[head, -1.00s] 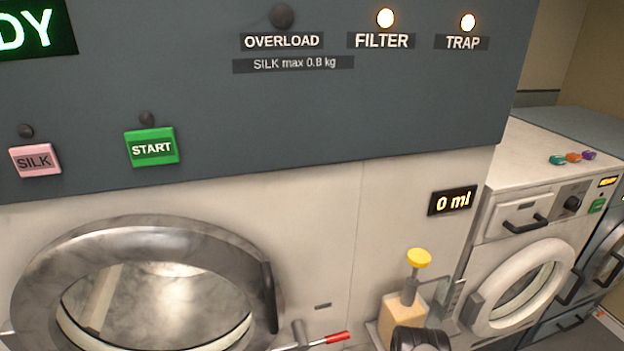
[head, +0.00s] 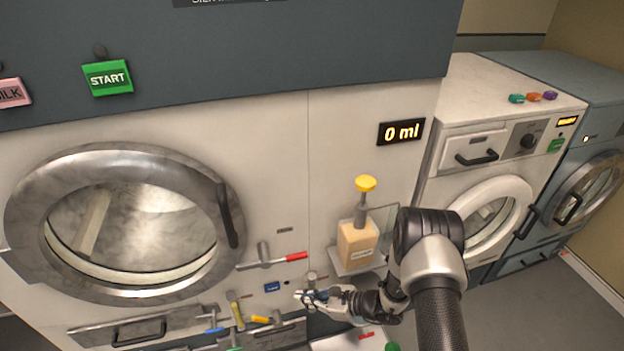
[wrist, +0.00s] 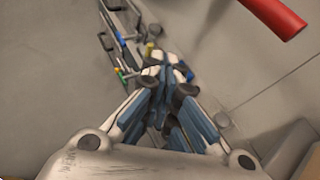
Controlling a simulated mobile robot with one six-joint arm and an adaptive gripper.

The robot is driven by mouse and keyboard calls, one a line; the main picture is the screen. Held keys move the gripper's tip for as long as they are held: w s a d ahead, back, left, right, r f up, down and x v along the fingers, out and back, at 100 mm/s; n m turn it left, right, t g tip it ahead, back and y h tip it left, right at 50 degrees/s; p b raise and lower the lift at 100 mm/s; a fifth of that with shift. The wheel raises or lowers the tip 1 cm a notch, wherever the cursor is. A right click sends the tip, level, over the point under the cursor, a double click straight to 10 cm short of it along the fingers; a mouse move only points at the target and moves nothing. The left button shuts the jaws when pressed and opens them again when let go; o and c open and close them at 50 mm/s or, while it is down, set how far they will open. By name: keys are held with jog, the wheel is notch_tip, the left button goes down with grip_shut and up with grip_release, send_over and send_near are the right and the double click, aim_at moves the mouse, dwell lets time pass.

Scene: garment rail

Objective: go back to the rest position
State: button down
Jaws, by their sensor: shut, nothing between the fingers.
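The red handle (wrist: 275,14) also shows at the upper right of the wrist view. My arm runs from the gripper to the lower right of the head view.
A beige pump bottle (head: 357,243) with a yellow top stands on a bracket to the upper right of my gripper. The large round door (head: 110,155) is closed. Several coloured handles (head: 238,316) sit low on the machine. A white washer (head: 485,132) stands at right; grey floor lies before it.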

jog(key=s+r+n+g+h, duration=0.1)
jog(key=s+r+n+g, duration=0.2)
jog(key=r, duration=0.6)
jog(key=s+r+n+h, duration=0.1)
jog(key=s+r+n, duration=0.3)
jog(key=r, duration=0.5)
jog(key=s+r+n+g+h, duration=0.1)
jog(key=s+r+n+g, duration=0.3)
jog(key=r, duration=0.6)
jog(key=s+d+r+n+t+h, duration=0.6)
jog(key=s+d+r+n+h, duration=0.3)
jog(key=s+d, duration=0.7)
notch_tip(320, 180, up, 3)
jog(key=shift+s+f+n+t, duration=0.1)
jog(key=shift+s+n+t, duration=0.3)
jog(key=shift+n, duration=0.5)
